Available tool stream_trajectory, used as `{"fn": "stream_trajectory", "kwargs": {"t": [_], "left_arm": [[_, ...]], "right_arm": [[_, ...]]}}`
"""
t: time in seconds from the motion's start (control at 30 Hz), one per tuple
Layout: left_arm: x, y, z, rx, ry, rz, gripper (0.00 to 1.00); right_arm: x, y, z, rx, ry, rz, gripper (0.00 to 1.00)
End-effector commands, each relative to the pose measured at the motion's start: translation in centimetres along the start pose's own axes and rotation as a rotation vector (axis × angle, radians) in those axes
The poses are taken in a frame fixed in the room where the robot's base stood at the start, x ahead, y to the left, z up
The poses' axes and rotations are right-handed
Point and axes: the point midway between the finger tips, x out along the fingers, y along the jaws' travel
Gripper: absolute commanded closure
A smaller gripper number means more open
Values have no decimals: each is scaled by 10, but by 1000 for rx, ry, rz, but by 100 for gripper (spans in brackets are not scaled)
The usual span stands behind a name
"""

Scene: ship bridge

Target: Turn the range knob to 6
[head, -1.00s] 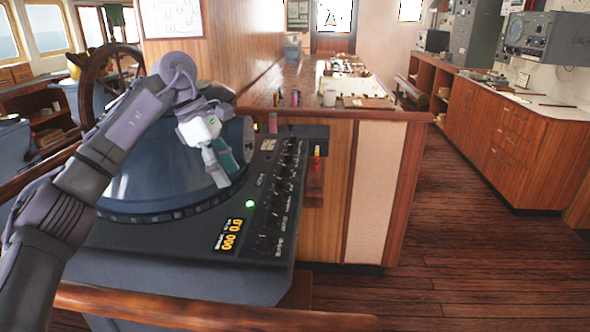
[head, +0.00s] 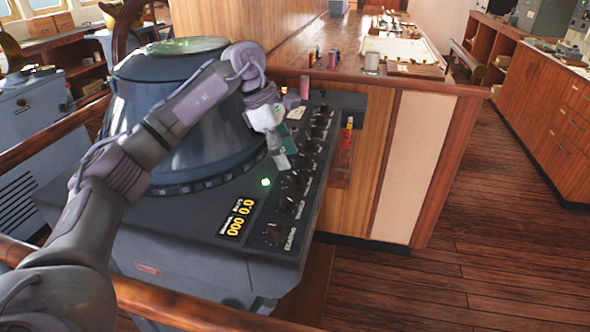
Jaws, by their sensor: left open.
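The radar console (head: 190,235) has a row of several black knobs (head: 288,205) along its right edge. Small white labels stand beside them, mostly too blurred to read, so I cannot tell which knob is the range knob or where it points. The nearest knob (head: 273,233) has a label that looks like "BEARING". My left gripper (head: 281,160) is open over the knob row, near its middle knobs. It partly hides the panel there, and I cannot tell whether it touches a knob. My right gripper is out of view.
A yellow digital display (head: 237,217) and a lit green lamp (head: 265,182) are on the console. The large round radar hood (head: 180,120) stands left of my gripper. A wooden rail (head: 165,300) crosses the front. A wooden counter (head: 372,165) stands behind; open floor (head: 470,270) lies right.

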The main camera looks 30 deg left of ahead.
Motion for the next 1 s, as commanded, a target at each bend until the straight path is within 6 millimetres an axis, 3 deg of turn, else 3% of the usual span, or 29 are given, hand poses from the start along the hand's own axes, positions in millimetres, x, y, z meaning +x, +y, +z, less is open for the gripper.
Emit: {"fn": "stream_trajectory", "kwargs": {"t": [0.1,0.3,0.7,1.0], "left_arm": [[23,0,0,0,1,-2,46],[47,0,0,-1,0,0,46],[55,0,0,0,0,2,46],[54,0,0,-1,0,2,96]], "right_arm": [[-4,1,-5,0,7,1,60],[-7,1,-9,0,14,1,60],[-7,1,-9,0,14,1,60],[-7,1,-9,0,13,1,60]]}}
